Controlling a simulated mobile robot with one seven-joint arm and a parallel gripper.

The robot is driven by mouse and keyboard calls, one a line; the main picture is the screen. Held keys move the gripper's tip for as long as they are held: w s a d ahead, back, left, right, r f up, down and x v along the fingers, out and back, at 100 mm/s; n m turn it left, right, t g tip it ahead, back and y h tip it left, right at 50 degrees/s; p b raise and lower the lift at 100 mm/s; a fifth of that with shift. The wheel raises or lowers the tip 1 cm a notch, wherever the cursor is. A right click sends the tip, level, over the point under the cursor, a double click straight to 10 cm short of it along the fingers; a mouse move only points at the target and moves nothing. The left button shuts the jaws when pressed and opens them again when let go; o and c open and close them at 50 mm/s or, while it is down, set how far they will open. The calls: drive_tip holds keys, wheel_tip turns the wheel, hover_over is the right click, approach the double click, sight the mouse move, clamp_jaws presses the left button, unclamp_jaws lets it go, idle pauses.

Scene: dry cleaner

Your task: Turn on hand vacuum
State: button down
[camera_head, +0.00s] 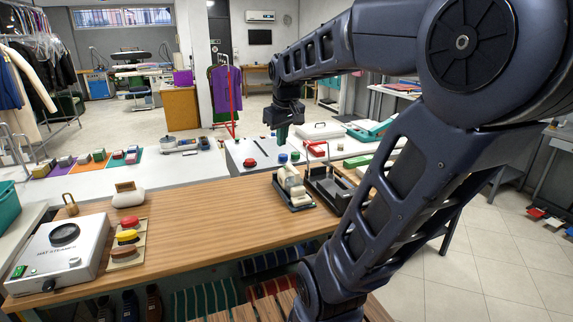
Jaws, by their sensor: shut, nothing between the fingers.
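A grey handheld device (181,146) lies on the white counter left of centre; it may be the hand vacuum, but it is too small for me to make out a switch. A cream, handled appliance (291,184) sits in a dark tray on the wooden counter; I cannot tell whether it is the vacuum instead. My gripper (282,137) points down above the white counter, shut and empty. It is to the right of the grey device and beyond the cream appliance. My arm crosses the right side of the view and hides part of the counters.
A green knob (295,156) and a dark red one (250,162) stand on a white panel below my gripper. A black rack (330,187) is beside the cream appliance. A steamer box (61,252) and coloured buttons (127,237) occupy the wooden counter's left; its middle is clear.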

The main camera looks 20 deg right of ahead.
drive_tip(key=w+d+n+g, duration=0.1)
drive_tip(key=w+d+n, duration=0.3)
drive_tip(key=w, duration=1)
drive_tip(key=w+d+n+g, duration=0.2)
drive_tip(key=w+d+n, duration=0.2)
drive_tip(key=w, duration=1.1)
drive_tip(key=w+d+f+n+g, duration=0.1)
drive_tip(key=w+d+f+n, duration=0.2)
drive_tip(key=w+d+f, duration=0.3)
drive_tip(key=w+d+f+n+g, duration=0.1)
drive_tip(key=w+d+f+n, duration=0.2)
drive_tip(key=w+f, duration=1)
drive_tip(key=w+d, duration=0.1)
drive_tip(key=d, duration=0.2)
drive_tip(key=shift+w+d+n, duration=0.15)
drive_tip(key=shift+d+n, duration=0.15)
drive_tip(key=shift+n, duration=0.1)
drive_tip(key=f, duration=0.4)
drive_tip(key=s+f, duration=0.1)
drive_tip(key=f, duration=0.8)
drive_tip(key=shift+s+f, duration=0.3)
drive_tip(key=shift+s, duration=0.05)
drive_tip(key=shift+f, duration=0.15)
